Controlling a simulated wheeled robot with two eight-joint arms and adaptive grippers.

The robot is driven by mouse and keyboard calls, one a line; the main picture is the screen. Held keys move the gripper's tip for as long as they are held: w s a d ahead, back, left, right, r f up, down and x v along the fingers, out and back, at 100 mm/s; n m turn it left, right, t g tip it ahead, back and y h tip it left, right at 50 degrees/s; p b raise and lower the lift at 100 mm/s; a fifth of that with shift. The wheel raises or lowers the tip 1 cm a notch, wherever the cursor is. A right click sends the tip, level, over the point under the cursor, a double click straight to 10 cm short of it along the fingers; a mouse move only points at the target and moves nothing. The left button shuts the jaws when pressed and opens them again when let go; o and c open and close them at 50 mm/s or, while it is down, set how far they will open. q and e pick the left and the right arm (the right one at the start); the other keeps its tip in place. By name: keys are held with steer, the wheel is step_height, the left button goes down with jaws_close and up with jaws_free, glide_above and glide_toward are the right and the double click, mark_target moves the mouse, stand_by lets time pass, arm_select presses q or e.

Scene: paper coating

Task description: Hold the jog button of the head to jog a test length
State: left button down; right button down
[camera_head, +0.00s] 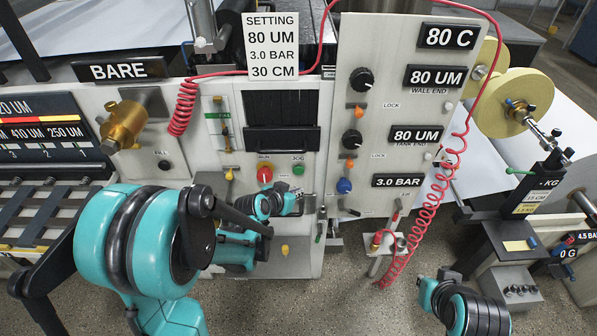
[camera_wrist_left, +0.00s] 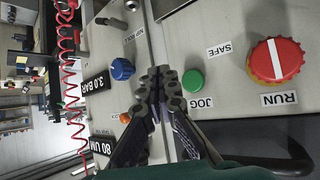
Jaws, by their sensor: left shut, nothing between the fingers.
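The green jog button (camera_head: 298,169) sits on the pale machine panel under a JOG label, right of the red RUN button (camera_head: 265,174). My left gripper (camera_head: 308,203) is in front of the panel, just below the jog button in the head view. In the left wrist view its fingers (camera_wrist_left: 160,78) are shut together and empty. There the green jog button (camera_wrist_left: 193,80) shows just right of the fingertips, uncovered; I cannot tell whether they touch the panel. Part of my right arm shows at the bottom right of the head view; its fingers are not clear.
A blue knob (camera_head: 344,186) and other knobs are on the panel to the right. A red coiled hose (camera_head: 410,240) hangs beyond it. A setting card (camera_head: 272,48) reads 80 UM, 3.0 BAR, 30 CM. A yellow roll (camera_head: 515,103) is at the right.

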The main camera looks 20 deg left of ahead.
mark_target(299, 169)
arm_select(q)
steer(key=shift+w+a, duration=0.25)
steer(key=shift+w, duration=0.6)
steer(key=shift+w+a, duration=0.25)
steer(key=shift+w, duration=0.65)
steer(key=shift+w+a, duration=0.25)
steer(key=shift+w, duration=0.6)
steer(key=shift+w+a, duration=0.1)
steer(key=shift+w, duration=0.3)
steer(key=shift+w+a, duration=0.15)
steer(key=shift+w, duration=0.3)
steer(key=shift+s, duration=0.1)
stand_by(4.0)
steer(key=shift+s+d+b, duration=0.25)
steer(key=shift+s+b, duration=0.1)
steer(key=shift+s, duration=0.45)
